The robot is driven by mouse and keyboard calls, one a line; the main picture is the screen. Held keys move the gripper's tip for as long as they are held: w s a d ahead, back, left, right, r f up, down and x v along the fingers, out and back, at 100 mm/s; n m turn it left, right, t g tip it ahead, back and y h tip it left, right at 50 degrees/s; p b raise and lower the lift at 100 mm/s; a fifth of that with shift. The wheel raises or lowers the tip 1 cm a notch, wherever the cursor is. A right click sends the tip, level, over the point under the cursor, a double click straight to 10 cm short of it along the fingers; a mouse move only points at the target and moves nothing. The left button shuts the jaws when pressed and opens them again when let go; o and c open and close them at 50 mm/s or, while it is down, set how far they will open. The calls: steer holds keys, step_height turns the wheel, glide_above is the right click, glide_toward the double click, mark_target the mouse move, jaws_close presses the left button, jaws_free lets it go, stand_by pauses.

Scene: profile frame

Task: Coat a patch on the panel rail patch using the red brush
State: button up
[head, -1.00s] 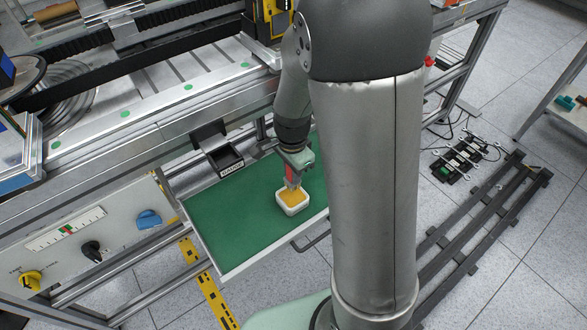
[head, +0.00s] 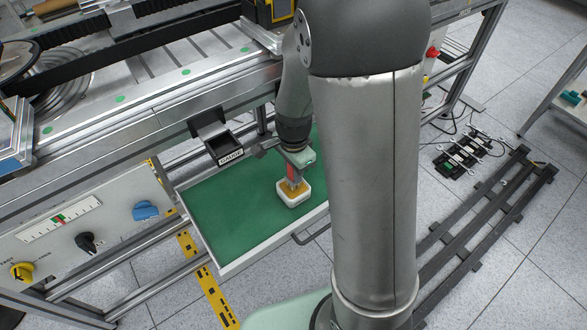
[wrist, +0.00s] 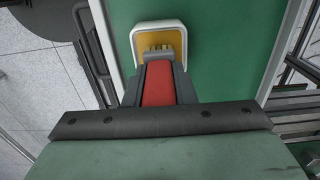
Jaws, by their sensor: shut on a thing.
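My gripper (head: 297,163) is shut on the red brush (head: 291,173) above the green tray. In the wrist view the red handle (wrist: 159,85) lies between the fingers. The cup's rim (wrist: 136,42) also shows in the wrist view. Whether the bristle tips are sunk in the yellow is hard to tell. Green round marks (head: 186,72) run along the metal rail of the machine; which one is the patch cannot be told.
The green tray (head: 225,215) has a raised pale edge and is mostly clear. A black labelled holder (head: 223,147) hangs above its back edge. A control panel with a blue knob (head: 145,211) stands at the left. My arm hides the tray's right part.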

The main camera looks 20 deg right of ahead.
steer(key=shift+f+b, duration=0.3)
steer(key=shift+f, duration=0.3)
stand_by(1.4)
step_height(320, 180, up, 7)
steer(key=p, duration=0.6)
stand_by(0.9)
